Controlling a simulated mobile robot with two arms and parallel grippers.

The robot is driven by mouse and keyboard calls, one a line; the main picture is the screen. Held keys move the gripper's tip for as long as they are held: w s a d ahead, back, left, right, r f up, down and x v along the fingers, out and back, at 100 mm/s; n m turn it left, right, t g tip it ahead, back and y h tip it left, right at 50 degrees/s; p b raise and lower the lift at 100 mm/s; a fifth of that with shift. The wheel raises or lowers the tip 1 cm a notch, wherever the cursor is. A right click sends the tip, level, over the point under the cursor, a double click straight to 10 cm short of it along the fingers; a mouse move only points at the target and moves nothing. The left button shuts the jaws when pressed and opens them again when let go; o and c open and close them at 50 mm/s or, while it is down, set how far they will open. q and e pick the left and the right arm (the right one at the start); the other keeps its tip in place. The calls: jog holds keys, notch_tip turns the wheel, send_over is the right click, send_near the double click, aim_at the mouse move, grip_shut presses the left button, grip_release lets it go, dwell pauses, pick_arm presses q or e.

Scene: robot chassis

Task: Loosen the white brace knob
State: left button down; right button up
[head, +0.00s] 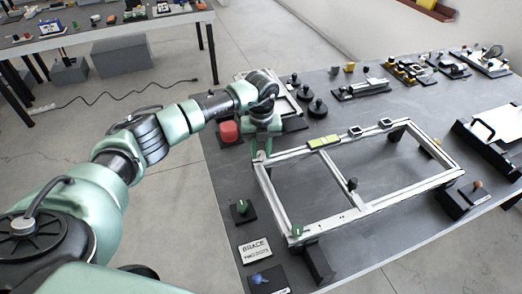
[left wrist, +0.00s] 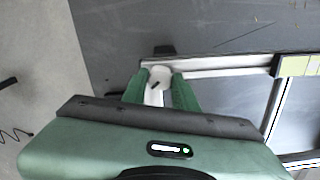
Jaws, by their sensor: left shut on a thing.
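My left gripper (left wrist: 160,82) is shut on the knob, with one finger on each side. In the head view my left gripper (head: 261,152) points down at the left back corner of the aluminium frame (head: 274,198), and the knob is mostly hidden there. My right gripper is in neither view.
The frame stands raised on the dark table (head: 222,178). A red button (head: 229,131) is close beside my left wrist, and black round knobs (head: 317,108) stand behind. A green knob (head: 241,207), a BRACE label (head: 255,249) and a blue knob (head: 259,279) line the left edge.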

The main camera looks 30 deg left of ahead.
aim_at(261, 152)
pick_arm(q)
jog(key=n, duration=0.6)
jog(key=shift+r+p, duration=0.1)
jog(key=shift+p, duration=0.2)
jog(key=shift+w+n, duration=0.1)
jog(key=shift+n, duration=0.2)
jog(key=c, duration=1.1)
grip_release()
jog(key=shift+a, duration=0.1)
notch_tip(261, 152, up, 6)
jog(key=shift+r+b, duration=0.25)
jog(key=shift+b, duration=0.75)
jog(key=shift+r, duration=0.6)
jog(key=shift+f, duration=0.1)
